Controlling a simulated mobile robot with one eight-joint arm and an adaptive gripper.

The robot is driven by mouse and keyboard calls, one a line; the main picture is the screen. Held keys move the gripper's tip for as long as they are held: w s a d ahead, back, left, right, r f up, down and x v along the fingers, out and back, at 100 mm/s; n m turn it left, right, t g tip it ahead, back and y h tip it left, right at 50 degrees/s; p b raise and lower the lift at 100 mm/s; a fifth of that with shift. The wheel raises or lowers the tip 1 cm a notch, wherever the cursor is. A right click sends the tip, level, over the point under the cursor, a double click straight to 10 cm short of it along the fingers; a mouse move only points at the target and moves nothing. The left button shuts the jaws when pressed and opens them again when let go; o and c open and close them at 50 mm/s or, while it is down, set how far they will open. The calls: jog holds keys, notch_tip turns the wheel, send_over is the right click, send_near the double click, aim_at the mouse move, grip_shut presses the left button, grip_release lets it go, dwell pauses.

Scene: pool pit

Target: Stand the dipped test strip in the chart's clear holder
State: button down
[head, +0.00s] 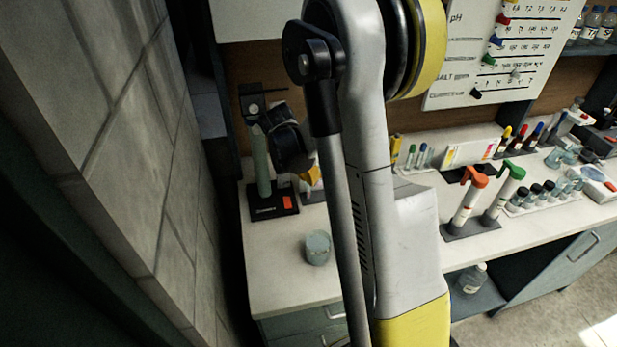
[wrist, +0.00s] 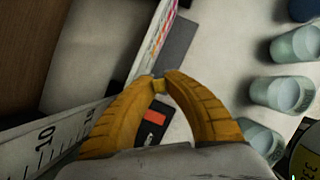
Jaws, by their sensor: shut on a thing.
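My gripper (wrist: 160,82) is shut, its yellow fingers meeting at the tips in the wrist view. The test strip between them is too small or hidden to make out. A white panel with coloured bands (wrist: 154,45), which looks like the chart, stands just beyond the tips, with a flat grey piece (wrist: 179,50) along its right side. I cannot pick out the clear holder. In the head view my arm covers much of the bench, and only a bit of yellow gripper (head: 312,178) shows. A white card with coloured marks (head: 470,152) stands right of my arm.
A black base with an orange mark (wrist: 152,125) lies below the fingers. Several beakers (wrist: 284,93) stand to the right in the wrist view. A cup (head: 317,248) stands near the bench front. Orange-topped (head: 468,198) and green-topped (head: 503,193) tubes stand farther right. A wall (head: 130,150) borders the left.

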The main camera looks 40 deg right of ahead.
jog(key=shift+f, duration=0.1)
jog(key=c, duration=1.4)
grip_release()
jog(key=shift+r, duration=0.2)
jog(key=shift+w+r+p, duration=0.15)
jog(key=shift+r+p, duration=1.05)
jog(key=shift+r, duration=0.45)
jog(key=shift+r+p, duration=1.05)
jog(key=shift+r, duration=0.6)
